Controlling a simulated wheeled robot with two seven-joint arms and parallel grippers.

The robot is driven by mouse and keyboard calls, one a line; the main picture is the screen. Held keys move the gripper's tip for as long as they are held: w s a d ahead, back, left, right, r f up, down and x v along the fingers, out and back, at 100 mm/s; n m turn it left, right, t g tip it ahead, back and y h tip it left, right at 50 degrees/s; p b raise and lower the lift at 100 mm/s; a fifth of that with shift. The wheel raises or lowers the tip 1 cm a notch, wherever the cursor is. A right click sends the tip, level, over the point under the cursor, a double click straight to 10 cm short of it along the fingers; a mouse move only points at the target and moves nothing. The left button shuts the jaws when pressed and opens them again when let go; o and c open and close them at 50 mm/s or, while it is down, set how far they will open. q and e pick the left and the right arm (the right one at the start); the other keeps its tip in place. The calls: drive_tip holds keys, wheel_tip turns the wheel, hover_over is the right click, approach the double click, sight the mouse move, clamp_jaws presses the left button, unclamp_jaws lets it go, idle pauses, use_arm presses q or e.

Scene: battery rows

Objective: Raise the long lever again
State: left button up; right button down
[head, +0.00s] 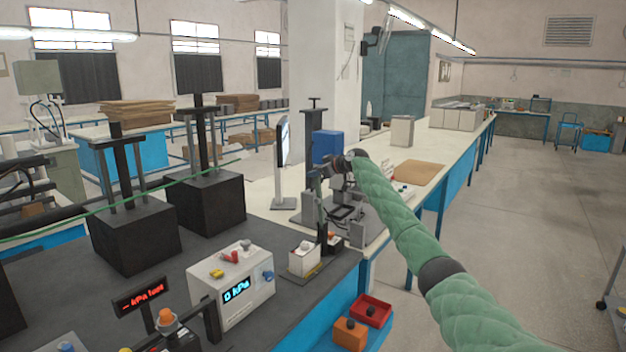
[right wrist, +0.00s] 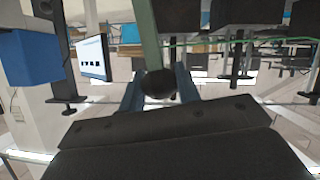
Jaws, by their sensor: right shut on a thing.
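In the right wrist view, a pale grey-green rod with a dark round knob (right wrist: 158,85) at its end, which looks like the long lever (right wrist: 147,35), lies between the fingers of my right gripper. The right gripper (right wrist: 158,92) is shut on it at the knob. My left gripper is out of view.
A white box with a display reading 0 kPa (head: 233,287) stands on the dark mat. Two black blocks with posts (head: 205,203) stand behind it. A red bin (head: 371,311) and an orange bin (head: 350,332) sit at the bench's right edge. The floor at right is open.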

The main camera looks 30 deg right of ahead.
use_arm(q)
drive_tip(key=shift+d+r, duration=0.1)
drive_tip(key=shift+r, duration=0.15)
use_arm(e)
drive_tip(key=shift+d+r, duration=0.15)
drive_tip(key=shift+d, duration=0.1)
drive_tip(key=shift+r, duration=0.1)
drive_tip(key=c, duration=1.4)
unclamp_jaws()
drive_tip(key=shift+d, duration=0.1)
drive_tip(key=shift+c, duration=0.2)
drive_tip(key=o, duration=0.3)
drive_tip(key=shift+w, duration=0.1)
drive_tip(key=shift+o, duration=0.7)
drive_tip(key=shift+w+d+f, duration=0.1)
drive_tip(key=shift+f, duration=0.15)
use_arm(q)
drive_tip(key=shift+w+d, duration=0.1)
